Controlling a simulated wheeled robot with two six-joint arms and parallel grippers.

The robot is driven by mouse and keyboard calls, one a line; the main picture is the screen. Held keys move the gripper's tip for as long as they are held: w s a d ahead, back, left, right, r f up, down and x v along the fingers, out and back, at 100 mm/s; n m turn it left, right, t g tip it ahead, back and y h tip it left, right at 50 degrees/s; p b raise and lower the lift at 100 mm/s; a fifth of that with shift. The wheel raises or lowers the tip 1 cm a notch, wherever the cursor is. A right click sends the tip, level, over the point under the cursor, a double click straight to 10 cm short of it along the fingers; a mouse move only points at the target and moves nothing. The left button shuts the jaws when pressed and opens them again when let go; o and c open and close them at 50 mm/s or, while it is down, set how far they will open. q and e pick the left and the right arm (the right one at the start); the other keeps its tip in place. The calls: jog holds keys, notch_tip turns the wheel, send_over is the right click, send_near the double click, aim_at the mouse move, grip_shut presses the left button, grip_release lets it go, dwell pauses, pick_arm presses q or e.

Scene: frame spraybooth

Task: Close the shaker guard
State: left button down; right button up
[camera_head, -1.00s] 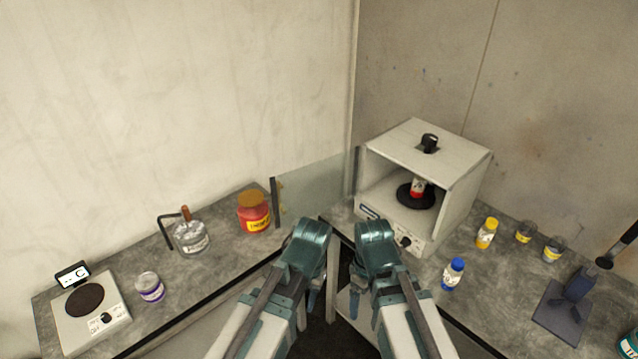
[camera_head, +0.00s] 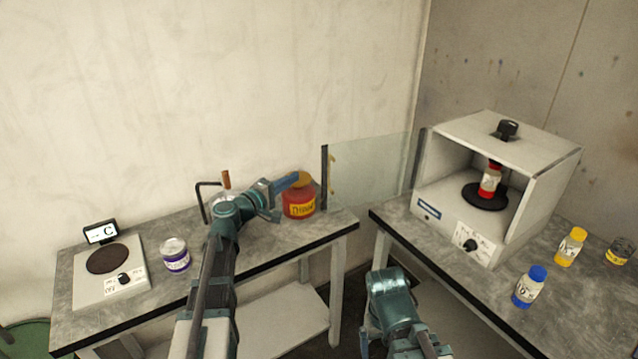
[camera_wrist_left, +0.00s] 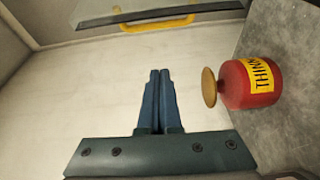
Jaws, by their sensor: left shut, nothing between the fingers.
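The shaker (camera_head: 470,215) is a white box with an open front on the right bench. A red-labelled bottle (camera_head: 490,180) stands on its black disc under the clamp. Its guard (camera_head: 368,172), a clear panel with a dark edge, is swung wide open to the left. The guard's yellow handle (camera_wrist_left: 160,22) shows at the top of the left wrist view. My left gripper (camera_head: 301,180) is shut and empty, left of the guard's free edge and in front of the thinner can's top. Its fingers (camera_wrist_left: 155,72) point toward the guard's side. My right arm (camera_head: 390,300) is low in the middle; its fingertips are hidden.
A red thinner can (camera_head: 299,204) stands close to my left gripper. Blue-capped (camera_head: 529,288) and yellow (camera_head: 570,247) bottles stand right of the shaker. A gap separates the benches.

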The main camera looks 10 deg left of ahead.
pick_arm(q)
jog(key=w+d, duration=0.6)
jog(key=d, duration=0.1)
dwell(0.6)
jog(key=shift+r, duration=0.1)
jog(key=shift+s, duration=0.1)
